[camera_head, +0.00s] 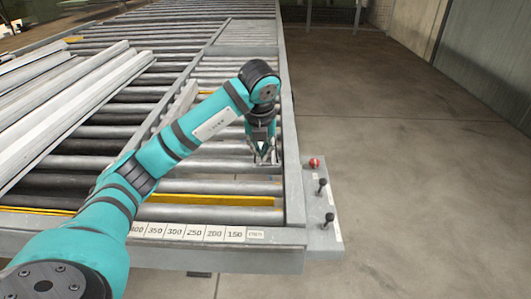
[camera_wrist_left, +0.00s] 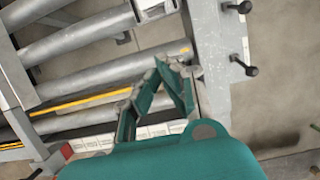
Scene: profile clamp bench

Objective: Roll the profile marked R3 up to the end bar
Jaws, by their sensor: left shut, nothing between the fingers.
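My left gripper (camera_head: 262,153) is shut and empty, pointing down over the rollers just left of the right side rail (camera_head: 289,150). Its closed fingers also show in the left wrist view (camera_wrist_left: 164,70). A short pale bar (camera_head: 180,104) lies lengthwise on the rollers, partly behind my left arm; I cannot tell whether it is the profile marked R3. A grey piece (camera_wrist_left: 152,8) sits at the top edge of the wrist view, apart from the fingers. No R3 mark is readable, and I cannot tell which part is the end bar. My right gripper is out of view.
Several long pale profiles (camera_head: 55,105) lie on the rollers at left. A scale (camera_head: 194,232) with numbers runs along the front edge. A red button (camera_head: 314,163) and two black knobs (camera_head: 325,217) stand on the right-hand plate. Open floor (camera_head: 400,150) lies to the right.

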